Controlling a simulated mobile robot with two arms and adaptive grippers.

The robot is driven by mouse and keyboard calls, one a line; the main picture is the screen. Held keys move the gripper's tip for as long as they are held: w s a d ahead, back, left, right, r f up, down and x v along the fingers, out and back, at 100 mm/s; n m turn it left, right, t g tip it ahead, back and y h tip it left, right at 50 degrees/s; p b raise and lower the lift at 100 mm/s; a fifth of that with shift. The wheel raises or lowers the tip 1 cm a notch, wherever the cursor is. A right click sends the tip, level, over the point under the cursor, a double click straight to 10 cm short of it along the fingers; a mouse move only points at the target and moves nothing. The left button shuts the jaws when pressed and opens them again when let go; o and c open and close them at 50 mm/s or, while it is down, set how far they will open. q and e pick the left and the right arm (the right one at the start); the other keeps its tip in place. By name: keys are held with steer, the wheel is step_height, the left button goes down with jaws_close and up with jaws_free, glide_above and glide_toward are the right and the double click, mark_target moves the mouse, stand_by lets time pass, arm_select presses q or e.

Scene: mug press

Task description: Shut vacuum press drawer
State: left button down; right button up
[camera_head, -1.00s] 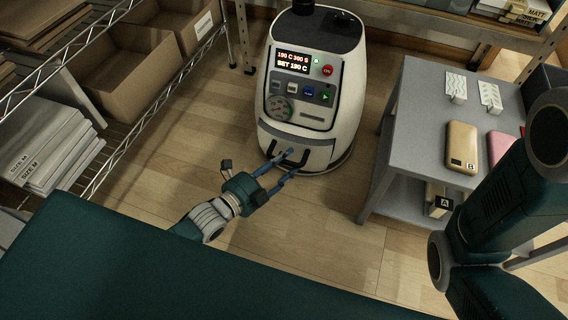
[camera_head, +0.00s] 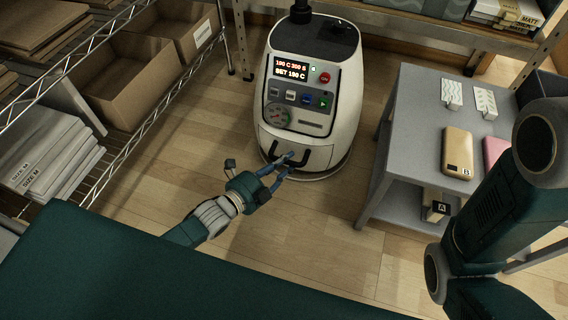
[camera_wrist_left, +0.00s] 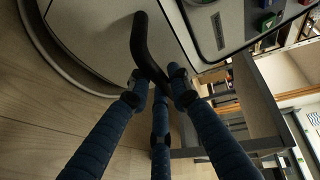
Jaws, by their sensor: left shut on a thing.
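The vacuum press (camera_head: 312,80) is a white rounded machine with a lit display, standing on the floor at the top middle of the head view. Its drawer front (camera_head: 322,157) is low on the body and carries a black bar handle (camera_head: 303,155). It looks close to flush, but I cannot tell the exact gap. My left gripper (camera_head: 286,164) is at the handle, its blue fingers shut on it. In the left wrist view, the fingertips (camera_wrist_left: 158,82) close around the lower end of the handle (camera_wrist_left: 144,42). My right gripper is out of view.
A grey side table (camera_head: 420,130) with a gold case (camera_head: 457,153) and a pink case (camera_head: 496,150) stands right of the press. A wire shelf (camera_head: 115,150) with cardboard boxes (camera_head: 140,75) is at left. The wooden floor (camera_head: 300,225) before the press is clear.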

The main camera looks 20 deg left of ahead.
arm_select(q)
steer(key=c, duration=2)
jaws_free()
steer(key=shift+w+a, duration=0.1)
steer(key=shift+w, duration=0.15)
steer(key=o, duration=0.4)
steer(key=shift+s, duration=0.15)
steer(key=v, duration=1.1)
steer(key=shift+s+a+r, duration=0.1)
steer(key=shift+s+a, duration=0.05)
steer(key=shift+s, duration=0.15)
